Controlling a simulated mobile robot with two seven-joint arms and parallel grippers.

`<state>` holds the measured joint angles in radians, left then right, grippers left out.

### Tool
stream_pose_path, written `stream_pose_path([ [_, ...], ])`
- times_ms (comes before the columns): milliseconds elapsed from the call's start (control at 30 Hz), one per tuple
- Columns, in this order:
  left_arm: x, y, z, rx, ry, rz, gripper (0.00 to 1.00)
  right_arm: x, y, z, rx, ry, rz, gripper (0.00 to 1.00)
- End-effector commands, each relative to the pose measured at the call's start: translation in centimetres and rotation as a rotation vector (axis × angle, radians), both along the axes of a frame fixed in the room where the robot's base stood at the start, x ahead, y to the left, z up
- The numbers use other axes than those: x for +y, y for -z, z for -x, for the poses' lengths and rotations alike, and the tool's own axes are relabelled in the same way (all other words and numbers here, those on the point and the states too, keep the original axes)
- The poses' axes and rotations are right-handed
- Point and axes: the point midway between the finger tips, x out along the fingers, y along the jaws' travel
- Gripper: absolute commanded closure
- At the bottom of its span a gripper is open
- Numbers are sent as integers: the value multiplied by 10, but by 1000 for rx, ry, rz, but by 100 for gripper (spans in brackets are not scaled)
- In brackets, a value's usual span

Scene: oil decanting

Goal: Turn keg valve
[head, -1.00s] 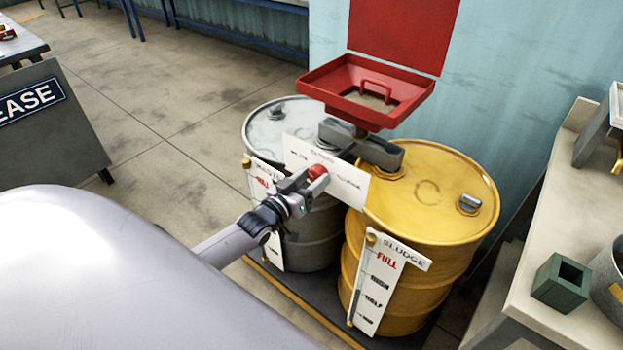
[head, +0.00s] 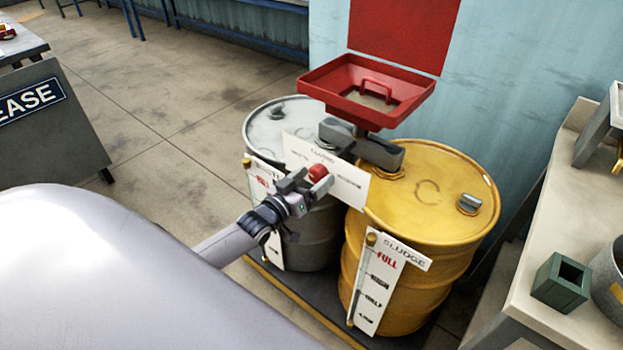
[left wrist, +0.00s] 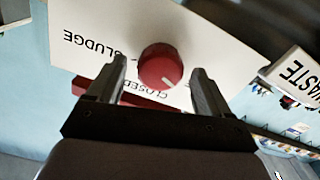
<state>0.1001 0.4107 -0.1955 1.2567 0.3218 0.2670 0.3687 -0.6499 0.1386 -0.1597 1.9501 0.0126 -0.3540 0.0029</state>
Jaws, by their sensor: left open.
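The keg valve shows as a round red knob (head: 317,172) on a white plate (head: 346,183) in front of the two drums, under the red funnel. My left gripper (head: 309,182) is at the knob with its fingers apart. In the left wrist view the knob (left wrist: 160,63) appears between the two open fingers (left wrist: 158,76), with gaps at both sides. A white pointer line on the knob points toward the "CLOSED" lettering side. The plate's lettering is upside down there, and "SLUDGE" is legible. My right gripper is out of view.
A yellow sludge drum (head: 420,205) and a grey waste drum (head: 325,235) stand side by side on a dark pallet. A red funnel tray (head: 318,83) sits above them. A workbench (head: 535,270) with a green box (head: 561,284) is at the right. Open floor lies left.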

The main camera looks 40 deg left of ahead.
Motion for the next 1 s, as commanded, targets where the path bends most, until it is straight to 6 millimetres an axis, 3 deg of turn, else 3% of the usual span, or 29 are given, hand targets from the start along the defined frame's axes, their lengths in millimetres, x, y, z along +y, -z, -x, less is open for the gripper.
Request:
stream_pose_path([
  [600, 5, 0, 64, 1, 0, 1, 20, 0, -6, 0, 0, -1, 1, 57],
  [1000, 6, 0, 71, -1, 0, 0, 20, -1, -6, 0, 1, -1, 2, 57],
])
